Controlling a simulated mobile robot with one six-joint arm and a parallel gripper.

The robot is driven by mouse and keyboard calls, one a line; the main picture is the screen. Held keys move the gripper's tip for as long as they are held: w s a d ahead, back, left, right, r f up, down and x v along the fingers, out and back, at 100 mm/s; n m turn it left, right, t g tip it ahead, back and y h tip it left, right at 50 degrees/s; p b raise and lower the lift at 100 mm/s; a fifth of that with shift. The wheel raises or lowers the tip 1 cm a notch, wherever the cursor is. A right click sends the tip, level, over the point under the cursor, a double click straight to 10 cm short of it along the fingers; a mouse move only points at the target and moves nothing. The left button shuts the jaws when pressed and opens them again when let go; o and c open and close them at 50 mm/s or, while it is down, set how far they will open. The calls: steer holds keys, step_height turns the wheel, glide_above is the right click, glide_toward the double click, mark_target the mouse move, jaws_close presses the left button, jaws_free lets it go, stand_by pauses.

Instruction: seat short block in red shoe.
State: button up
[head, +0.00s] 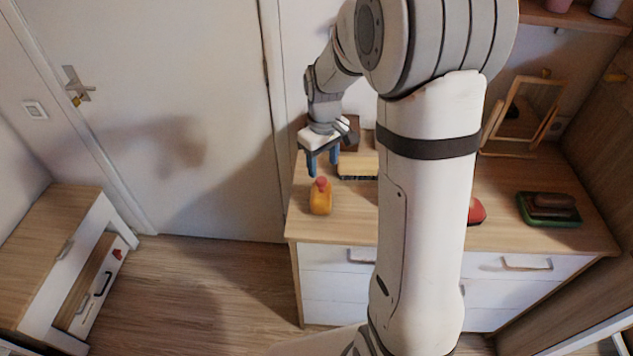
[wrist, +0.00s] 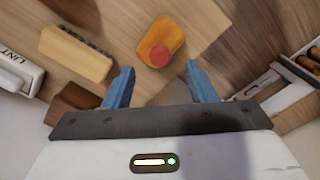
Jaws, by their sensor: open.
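My gripper (head: 322,167) is open and empty above the left end of the wooden dresser. Its two blue fingers also show in the wrist view (wrist: 159,82). A red thing (head: 477,212), perhaps the red shoe, shows on the dresser just right of my arm, which hides most of it. No short block can be made out for certain. A brown block-like piece (wrist: 76,100) is left of the fingers in the wrist view, partly hidden by my gripper.
A yellow bottle with a red cap (head: 320,199) stands near the dresser's (head: 510,236) left front. A pale wooden brush (wrist: 76,54) and a white lint roller (wrist: 17,74) are nearby. A green-and-brown stack (head: 548,208) and framed mirror (head: 527,110) are right. A drawer (head: 97,288) stands open at left.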

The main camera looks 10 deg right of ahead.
mark_target(322, 179)
steer(key=f, duration=0.2)
steer(key=f+p, duration=0.1)
steer(key=f, duration=0.2)
steer(key=f+p, duration=0.1)
steer(key=f, duration=0.2)
steer(key=shift+w, duration=0.35)
steer(key=shift+c, duration=0.4)
jaws_close()
